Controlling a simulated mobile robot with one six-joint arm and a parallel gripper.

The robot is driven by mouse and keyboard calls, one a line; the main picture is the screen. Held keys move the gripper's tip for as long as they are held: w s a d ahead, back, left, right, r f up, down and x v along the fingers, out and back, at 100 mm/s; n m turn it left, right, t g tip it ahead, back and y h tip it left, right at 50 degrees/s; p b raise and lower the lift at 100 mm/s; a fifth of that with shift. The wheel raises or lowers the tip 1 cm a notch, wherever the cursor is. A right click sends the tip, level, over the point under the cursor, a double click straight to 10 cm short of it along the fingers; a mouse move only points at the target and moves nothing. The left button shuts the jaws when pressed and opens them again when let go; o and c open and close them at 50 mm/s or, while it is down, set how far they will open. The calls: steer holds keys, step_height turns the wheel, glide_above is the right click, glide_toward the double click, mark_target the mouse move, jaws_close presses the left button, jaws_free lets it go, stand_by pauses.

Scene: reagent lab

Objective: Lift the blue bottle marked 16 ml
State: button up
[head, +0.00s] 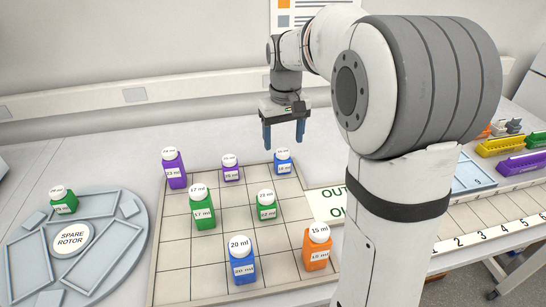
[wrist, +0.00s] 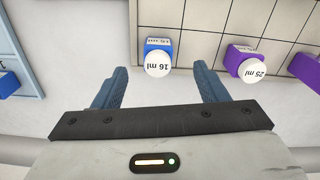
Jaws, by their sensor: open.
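The blue bottle marked 16 ml (head: 283,166) stands upright with a white cap at the far right corner of the gridded tray. In the wrist view the blue bottle's cap (wrist: 158,64) reads 16 ml and lies between the lines of my two fingers, a little beyond their tips. My gripper (head: 284,145) points down with its blue fingers apart, and it appears above the bottle in the head view. The gripper (wrist: 159,80) is open and empty in the wrist view.
A purple bottle (head: 231,171), marked 25 ml in the wrist view (wrist: 253,67), stands left of the blue one. The gridded tray (head: 180,272) also holds green, orange, purple and blue bottles. A spare rotor (head: 72,240) with a green bottle (head: 63,201) lies at left.

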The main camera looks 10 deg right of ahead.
mark_target(283, 152)
steer(key=shift+w+f, duration=0.4)
steer(key=shift+w, duration=0.1)
steer(key=shift+w+f, duration=0.1)
steer(key=shift+f, duration=0.2)
step_height(283, 152, down, 7)
steer(key=shift+d+f, duration=0.1)
steer(key=c, duration=1.1)
